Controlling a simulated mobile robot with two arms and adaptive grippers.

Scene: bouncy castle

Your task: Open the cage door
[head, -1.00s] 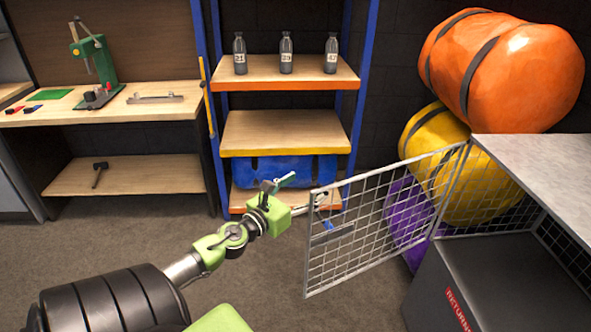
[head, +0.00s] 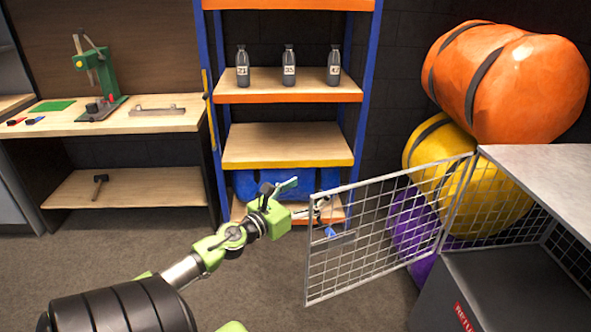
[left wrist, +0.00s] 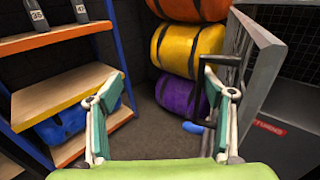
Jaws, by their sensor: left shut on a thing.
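The cage door (head: 378,232), a silver wire-mesh panel, stands swung out to the left from the cage. The cage has a grey top (head: 550,172) and its front is open at the right. My left gripper (head: 318,208) is at the door's free edge, near its top corner, shut on the door beside a blue part (head: 331,232). In the left wrist view its fingers (left wrist: 163,85) stand apart, with the door (left wrist: 232,62) edge-on by the right finger; the exact contact is hard to see. My right gripper is not in view.
Orange (head: 515,80), yellow (head: 485,195) and purple (head: 412,222) rolls are stacked behind the door. A blue-framed shelf (head: 285,147) with bottles (head: 289,68) stands behind my gripper. A workbench (head: 150,118) is at the left. The floor (head: 265,290) before the door is clear.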

